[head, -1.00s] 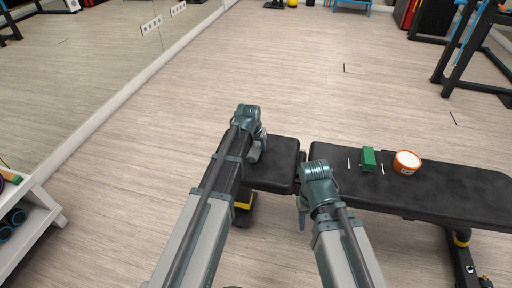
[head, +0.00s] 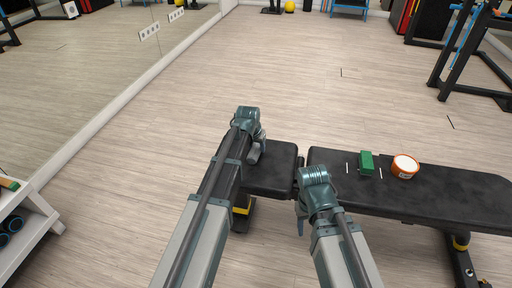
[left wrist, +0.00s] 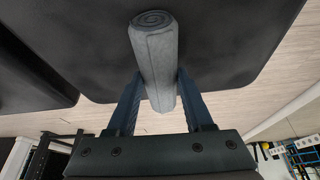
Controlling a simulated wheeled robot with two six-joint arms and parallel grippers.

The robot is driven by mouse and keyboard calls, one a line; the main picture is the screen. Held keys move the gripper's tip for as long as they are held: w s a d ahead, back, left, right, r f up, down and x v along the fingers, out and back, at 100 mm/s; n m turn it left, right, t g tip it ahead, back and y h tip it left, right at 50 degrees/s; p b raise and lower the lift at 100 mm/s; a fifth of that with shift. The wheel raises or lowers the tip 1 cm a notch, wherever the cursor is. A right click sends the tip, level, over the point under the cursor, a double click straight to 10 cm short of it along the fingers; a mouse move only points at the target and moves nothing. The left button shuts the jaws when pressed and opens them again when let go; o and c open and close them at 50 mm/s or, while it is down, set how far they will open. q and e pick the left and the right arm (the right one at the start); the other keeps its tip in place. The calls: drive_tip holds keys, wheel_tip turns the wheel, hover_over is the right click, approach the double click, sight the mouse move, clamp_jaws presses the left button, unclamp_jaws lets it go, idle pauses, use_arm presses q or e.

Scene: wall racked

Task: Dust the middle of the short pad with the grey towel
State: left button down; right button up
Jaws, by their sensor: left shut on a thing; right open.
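The short pad (head: 283,158) is the small black cushion at the left end of the bench. It also fills much of the left wrist view (left wrist: 230,40). My left gripper (left wrist: 160,88) is shut on the grey towel (left wrist: 155,50), a tight roll between its two fingers. The towel's spiral end overlaps the pad in the left wrist view; I cannot tell whether it touches. In the head view my left arm covers the pad's left part and the towel is mostly hidden. My right gripper (head: 301,218) is open and empty, pointing down beside the bench's near edge.
The long black pad (head: 440,192) extends right, holding a green block (head: 367,162), an orange-and-white roll (head: 404,167) and two thin white marks. A white shelf (head: 30,225) stands at lower left by the mirror wall.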

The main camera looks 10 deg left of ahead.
use_arm(q)
drive_tip(key=shift+r+p, duration=0.3)
drive_tip(key=shift+r, duration=0.1)
drive_tip(key=shift+w, duration=0.1)
drive_tip(key=shift+w+d, duration=0.1)
drive_tip(key=shift+w, duration=3)
drive_tip(key=shift+f+b, duration=0.5)
drive_tip(key=shift+r, duration=0.2)
drive_tip(key=shift+f, duration=0.15)
